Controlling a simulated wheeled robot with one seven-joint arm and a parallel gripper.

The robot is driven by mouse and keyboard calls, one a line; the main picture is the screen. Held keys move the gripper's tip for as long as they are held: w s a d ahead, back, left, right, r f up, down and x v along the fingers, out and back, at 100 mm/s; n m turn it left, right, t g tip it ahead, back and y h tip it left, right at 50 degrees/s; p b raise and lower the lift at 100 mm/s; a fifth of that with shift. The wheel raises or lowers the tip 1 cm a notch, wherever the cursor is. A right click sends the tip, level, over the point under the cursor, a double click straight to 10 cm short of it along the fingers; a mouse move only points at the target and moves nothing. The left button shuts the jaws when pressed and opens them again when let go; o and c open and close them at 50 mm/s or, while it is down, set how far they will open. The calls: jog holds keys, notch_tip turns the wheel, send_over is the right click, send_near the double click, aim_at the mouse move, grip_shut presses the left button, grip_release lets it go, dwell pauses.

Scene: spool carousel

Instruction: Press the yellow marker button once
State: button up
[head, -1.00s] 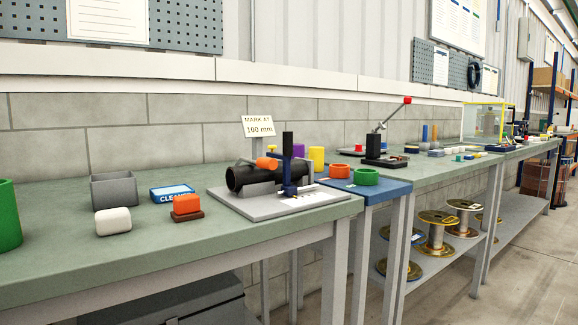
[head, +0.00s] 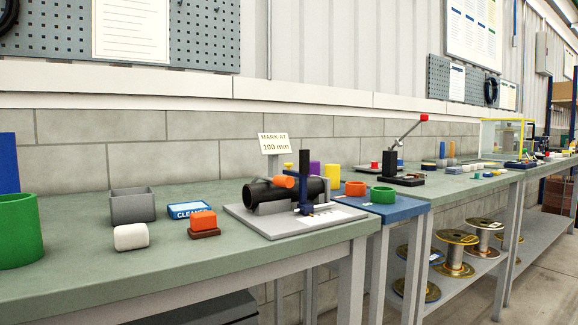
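No part of my gripper shows. The marking fixture (head: 345,214) is a pale plate with a black pipe (head: 262,192) lying in a cradle, an orange cylinder (head: 283,182) at the pipe and a dark blue upright (head: 304,180). A sign (head: 273,143) behind it reads "MARK AT 100 mm". No clearly yellow button can be made out on the fixture.
On the green bench (head: 190,265) stand a green cup (head: 20,232), a grey bin (head: 132,206), a white block (head: 131,237), a blue CLEANER box (head: 189,210) and an orange-topped block (head: 203,222). A red-knobbed lever (head: 424,118) stands farther right. Spools (head: 455,255) sit below.

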grip_shut()
dwell(1.4)
